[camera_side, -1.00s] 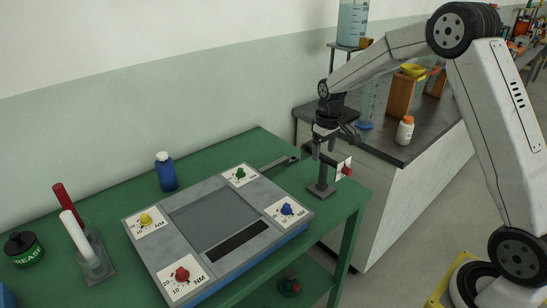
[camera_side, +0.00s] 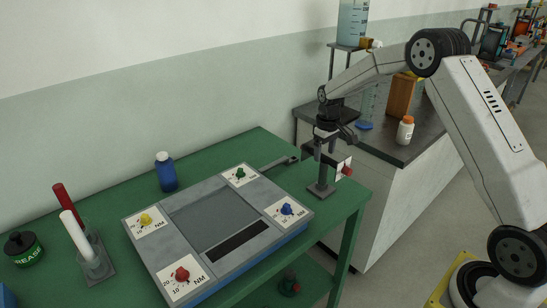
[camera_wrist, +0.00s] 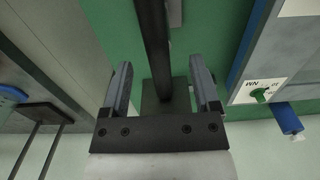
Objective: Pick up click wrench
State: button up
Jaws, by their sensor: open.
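The bar is not gripped. I cannot tell whether it is the wrench or part of the stand.
The console (camera_side: 211,213) has coloured knobs on its corners; its green knob also shows in the wrist view (camera_wrist: 260,95). A blue bottle (camera_side: 166,172) stands by the wall. The dark-topped counter (camera_side: 392,150) with a white bottle (camera_side: 405,130) is close at right.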

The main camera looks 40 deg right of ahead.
aim_at(323, 161)
jog(key=shift+f, duration=0.1)
jog(key=shift+f, duration=2.5)
grip_shut()
jog(key=shift+w+r, duration=0.1)
